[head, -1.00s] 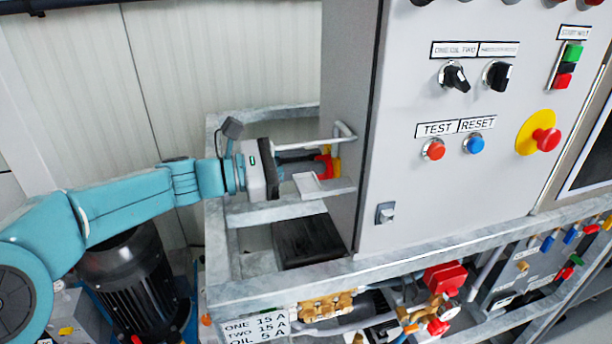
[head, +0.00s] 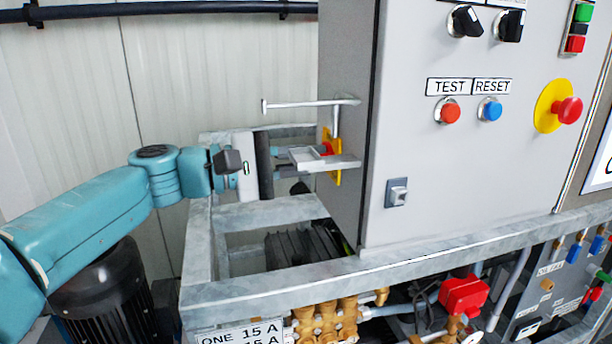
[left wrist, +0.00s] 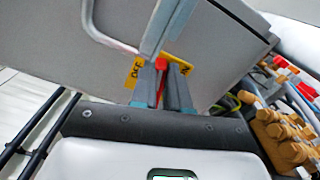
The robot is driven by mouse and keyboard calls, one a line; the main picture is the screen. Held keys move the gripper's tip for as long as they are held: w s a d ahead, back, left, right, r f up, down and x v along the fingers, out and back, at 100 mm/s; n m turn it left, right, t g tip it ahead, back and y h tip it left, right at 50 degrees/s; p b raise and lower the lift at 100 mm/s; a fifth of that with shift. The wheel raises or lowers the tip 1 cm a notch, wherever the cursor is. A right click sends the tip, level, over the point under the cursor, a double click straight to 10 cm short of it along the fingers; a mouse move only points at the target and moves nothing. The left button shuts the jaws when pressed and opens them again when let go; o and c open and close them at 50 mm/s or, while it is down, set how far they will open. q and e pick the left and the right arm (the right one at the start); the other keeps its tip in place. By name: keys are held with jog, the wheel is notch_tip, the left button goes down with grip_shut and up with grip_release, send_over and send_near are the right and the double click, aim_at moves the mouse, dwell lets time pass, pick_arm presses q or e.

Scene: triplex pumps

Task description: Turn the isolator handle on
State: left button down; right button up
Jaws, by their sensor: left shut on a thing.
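The isolator is a red handle (head: 327,148) on a yellow plate (head: 338,178) on the left side wall of the grey cabinet. My left gripper (head: 316,156) reaches it from the left and is shut on the handle. In the left wrist view the red handle (left wrist: 162,63) shows between the two grey fingers (left wrist: 163,82). The yellow plate (left wrist: 136,72) shows on both sides there, with an OFF mark at left. Fingers and a flat bar hide much of the handle, so its exact angle is unclear. My right gripper is out of view.
The metal frame (head: 240,290) runs below. Buttons and switches sit on the cabinet front (head: 420,150).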

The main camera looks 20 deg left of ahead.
pick_arm(q)
jog(key=shift+f+m+b, duration=0.2)
jog(key=shift+m+b, duration=0.45)
jog(key=shift+m, duration=0.15)
jog(key=shift+f+m+b, duration=0.2)
jog(key=shift+m+b, duration=0.45)
jog(key=shift+m, duration=0.15)
jog(key=c, duration=1.1)
grip_release()
jog(key=v, duration=1.6)
jog(key=shift+s+a, duration=0.1)
jog(key=shift+s, duration=0.1)
